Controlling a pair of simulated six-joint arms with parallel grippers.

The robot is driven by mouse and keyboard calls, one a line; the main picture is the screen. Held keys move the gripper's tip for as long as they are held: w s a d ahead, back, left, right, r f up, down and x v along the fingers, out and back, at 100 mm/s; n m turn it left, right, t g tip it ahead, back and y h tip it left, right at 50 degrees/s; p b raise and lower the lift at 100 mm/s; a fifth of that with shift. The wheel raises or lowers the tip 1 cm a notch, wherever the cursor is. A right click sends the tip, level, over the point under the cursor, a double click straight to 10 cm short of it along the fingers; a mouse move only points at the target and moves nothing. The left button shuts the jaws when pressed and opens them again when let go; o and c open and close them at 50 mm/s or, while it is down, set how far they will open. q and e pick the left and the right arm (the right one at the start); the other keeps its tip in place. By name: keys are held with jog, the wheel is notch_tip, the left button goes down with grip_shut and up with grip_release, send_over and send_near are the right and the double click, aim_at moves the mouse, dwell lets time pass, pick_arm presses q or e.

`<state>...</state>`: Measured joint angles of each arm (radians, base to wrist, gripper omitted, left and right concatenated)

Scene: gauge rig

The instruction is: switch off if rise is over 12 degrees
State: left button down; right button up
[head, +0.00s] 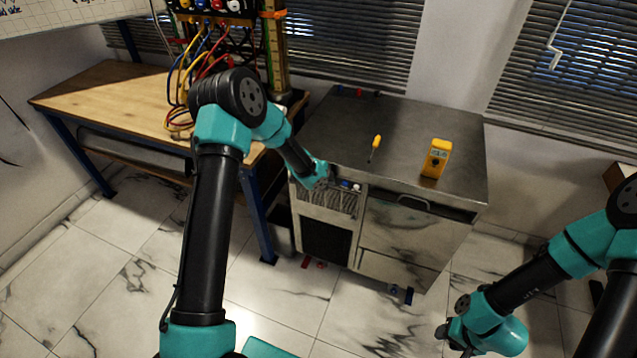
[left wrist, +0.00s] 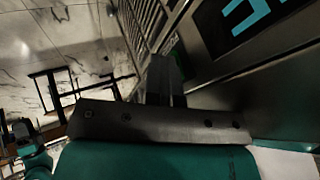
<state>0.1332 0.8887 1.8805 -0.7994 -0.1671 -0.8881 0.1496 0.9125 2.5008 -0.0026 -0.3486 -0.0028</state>
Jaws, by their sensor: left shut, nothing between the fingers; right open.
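A yellow handheld meter (head: 436,158) stands upright on the metal cabinet's top; its small greenish display is too small to read. In the left wrist view a dark panel carries part of a large cyan readout (left wrist: 240,14), cut off by the frame edge. A small green patch (left wrist: 171,43) shows just beyond the fingers; I cannot tell whether it is a switch. My left gripper (head: 321,181) is shut and empty at the cabinet's upper front, and its fingers (left wrist: 165,82) are together close to the panel. My right gripper (head: 446,337) is open, low over the floor, far from the cabinet.
A yellow-handled screwdriver (head: 375,147) lies on top. A wooden bench (head: 100,95) with coloured cables (head: 190,75) stands left. The tiled floor in front is mostly free.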

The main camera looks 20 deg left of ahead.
pick_arm(q)
jog(key=shift+a+r, duration=0.1)
jog(key=shift+r, duration=0.1)
jog(key=shift+w+r, duration=0.1)
jog(key=shift+r, duration=0.65)
